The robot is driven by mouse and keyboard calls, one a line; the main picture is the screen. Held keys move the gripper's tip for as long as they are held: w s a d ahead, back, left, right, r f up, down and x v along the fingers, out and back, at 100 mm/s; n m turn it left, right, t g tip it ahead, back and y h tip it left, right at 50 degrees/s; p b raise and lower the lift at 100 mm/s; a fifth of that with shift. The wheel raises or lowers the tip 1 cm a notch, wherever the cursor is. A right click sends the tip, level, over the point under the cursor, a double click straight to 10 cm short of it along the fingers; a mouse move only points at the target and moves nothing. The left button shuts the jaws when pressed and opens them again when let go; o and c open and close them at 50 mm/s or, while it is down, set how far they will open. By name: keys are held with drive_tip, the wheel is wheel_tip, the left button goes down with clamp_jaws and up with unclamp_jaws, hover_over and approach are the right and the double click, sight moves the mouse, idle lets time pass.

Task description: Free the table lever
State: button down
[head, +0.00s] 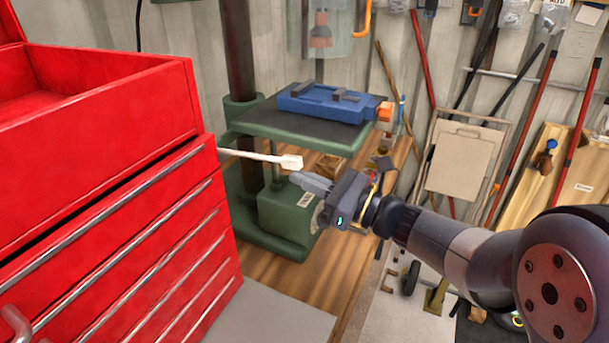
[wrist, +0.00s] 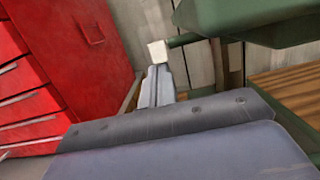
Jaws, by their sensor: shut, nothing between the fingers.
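The table lever (head: 258,156) is a thin pale rod with a white block at its end, below the green drill-press table (head: 262,124). Its left end is hidden behind the red tool chest. My gripper (head: 304,180) is shut and empty, with its fingertips just below and right of the white block in the head view. In the wrist view, the white block (wrist: 158,51) shows just beyond the tips of my closed fingers (wrist: 158,72). I cannot tell whether they touch.
The red tool chest (head: 120,220) stands close on the left. A blue vise (head: 325,103) sits on the drill-press table. The green press base (head: 285,213) stands on a wooden bench (head: 300,283) below my gripper. Long-handled tools and boards lean against the wall at right.

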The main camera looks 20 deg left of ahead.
drive_tip(key=shift+r+p, duration=0.45)
drive_tip(key=shift+r, duration=0.45)
drive_tip(key=w+f+b+v, duration=0.1)
drive_tip(key=f+b+v, duration=0.1)
drive_tip(key=v, duration=0.9)
drive_tip(key=shift+s+f+b, duration=0.15)
drive_tip(key=shift+s+b, duration=0.3)
drive_tip(key=shift+b, duration=0.2)
drive_tip(key=shift+a, duration=0.1)
drive_tip(key=s+r+p+x, duration=0.1)
drive_tip(key=r+p+x, duration=0.1)
drive_tip(key=x, duration=0.9)
drive_tip(key=shift+w+p, duration=0.45)
drive_tip(key=shift+p, duration=0.1)
